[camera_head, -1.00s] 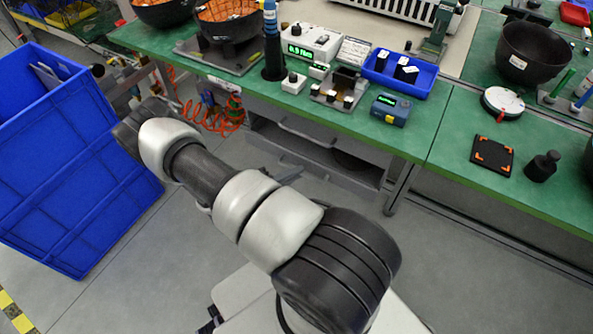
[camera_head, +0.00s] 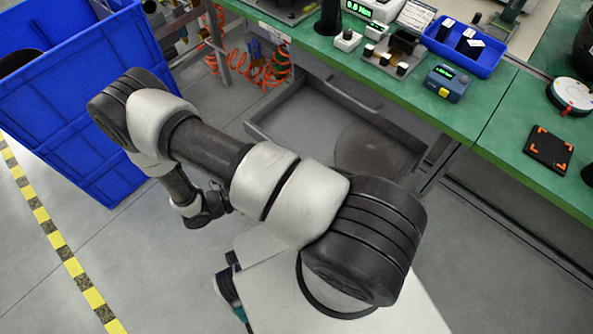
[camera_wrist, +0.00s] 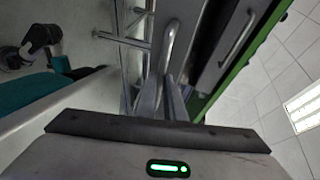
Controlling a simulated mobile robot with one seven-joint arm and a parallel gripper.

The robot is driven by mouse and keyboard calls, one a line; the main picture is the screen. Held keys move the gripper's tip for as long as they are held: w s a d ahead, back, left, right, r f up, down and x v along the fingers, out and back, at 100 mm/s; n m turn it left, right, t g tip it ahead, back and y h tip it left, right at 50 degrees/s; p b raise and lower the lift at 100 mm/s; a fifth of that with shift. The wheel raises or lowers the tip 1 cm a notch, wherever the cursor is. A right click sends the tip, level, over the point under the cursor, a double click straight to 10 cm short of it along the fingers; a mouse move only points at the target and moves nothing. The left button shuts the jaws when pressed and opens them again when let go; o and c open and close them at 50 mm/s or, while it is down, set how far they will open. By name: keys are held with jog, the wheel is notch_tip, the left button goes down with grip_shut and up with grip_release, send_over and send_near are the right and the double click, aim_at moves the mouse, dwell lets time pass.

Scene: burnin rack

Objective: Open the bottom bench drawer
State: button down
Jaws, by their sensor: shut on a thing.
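The bottom bench drawer (camera_head: 300,118) stands pulled out under the green bench in the head view, its grey inside showing. My arm covers its front in that view. In the wrist view, a curved metal bar handle (camera_wrist: 170,45) lies straight ahead of my gripper (camera_wrist: 172,98), which is shut on the handle. My fingertips are hard to make out there and hidden in the head view. The upper drawer above looks closed, with its bar handle (camera_head: 341,94) in the head view; a second handle (camera_wrist: 237,38) shows in the wrist view.
A large blue crate (camera_head: 75,120) stands on the left. Orange coiled hoses (camera_head: 262,70) hang beside the drawer. The green bench (camera_head: 480,105) carries a blue tray (camera_head: 466,48) and instruments. Grey floor is clear at the lower right.

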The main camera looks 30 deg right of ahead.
jog(key=shift+s+a, duration=0.1)
jog(key=shift+a, duration=0.25)
jog(key=c, duration=1.8)
grip_release()
jog(key=shift+c, duration=0.2)
jog(key=a+r, duration=0.3)
jog(key=a, duration=1.4)
jog(key=shift+r, duration=0.15)
